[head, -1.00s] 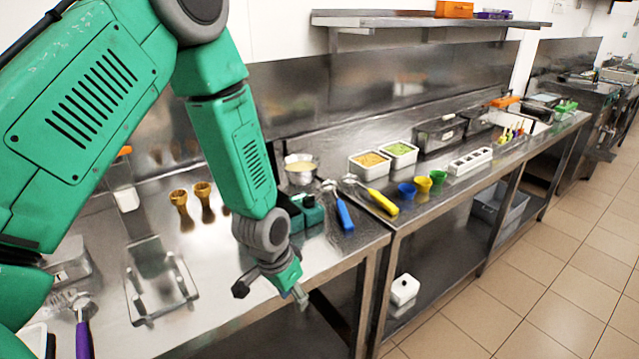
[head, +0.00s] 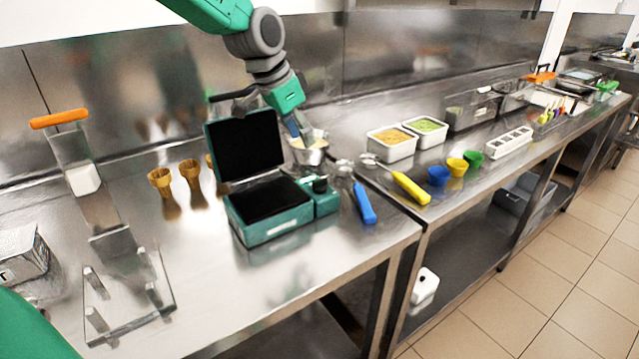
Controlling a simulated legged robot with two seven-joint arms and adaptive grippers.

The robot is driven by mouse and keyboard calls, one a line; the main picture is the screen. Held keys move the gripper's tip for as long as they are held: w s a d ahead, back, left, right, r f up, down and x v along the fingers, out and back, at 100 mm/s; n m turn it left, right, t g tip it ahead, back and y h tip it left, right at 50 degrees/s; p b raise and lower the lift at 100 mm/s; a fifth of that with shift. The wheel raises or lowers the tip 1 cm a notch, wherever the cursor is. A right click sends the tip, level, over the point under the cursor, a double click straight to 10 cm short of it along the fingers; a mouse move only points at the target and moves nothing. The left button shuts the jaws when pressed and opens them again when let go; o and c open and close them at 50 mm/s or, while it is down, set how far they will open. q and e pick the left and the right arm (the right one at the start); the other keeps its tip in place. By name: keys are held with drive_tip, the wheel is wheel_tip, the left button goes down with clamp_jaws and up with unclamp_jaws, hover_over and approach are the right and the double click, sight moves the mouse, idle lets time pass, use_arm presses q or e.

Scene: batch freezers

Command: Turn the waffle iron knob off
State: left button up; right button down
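The green waffle iron (head: 272,228) stands on the steel counter with its dark lid (head: 244,146) raised. A small green control box joins its right side, with a dark knob (head: 320,184) on top. My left gripper (head: 300,128) points down behind and above the knob, apart from it, in front of the metal bowl (head: 308,150) in the view. Its fingertips show edge-on and small, so I cannot tell whether they are open. Nothing clearly shows in its grasp. My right gripper is out of view.
A blue-handled scoop (head: 364,204) lies right of the control box, and a yellow-handled one (head: 411,188) farther right. Waffle cones (head: 160,181) stand left of the lid. A clear stand (head: 128,300) sits at front left. The counter in front of the waffle iron is clear.

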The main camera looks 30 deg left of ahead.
sight(319, 179)
use_arm(q)
drive_tip(key=x, duration=0.8)
drive_tip(key=a+x, duration=0.1)
drive_tip(key=x, duration=0.3)
drive_tip(key=shift+w+f, duration=0.15)
drive_tip(key=shift+f, duration=0.05)
drive_tip(key=shift+w+d+f, duration=0.3)
drive_tip(key=shift+d+f, duration=0.05)
drive_tip(key=shift+f, duration=0.3)
drive_tip(key=shift+a, duration=0.1)
clamp_jaws()
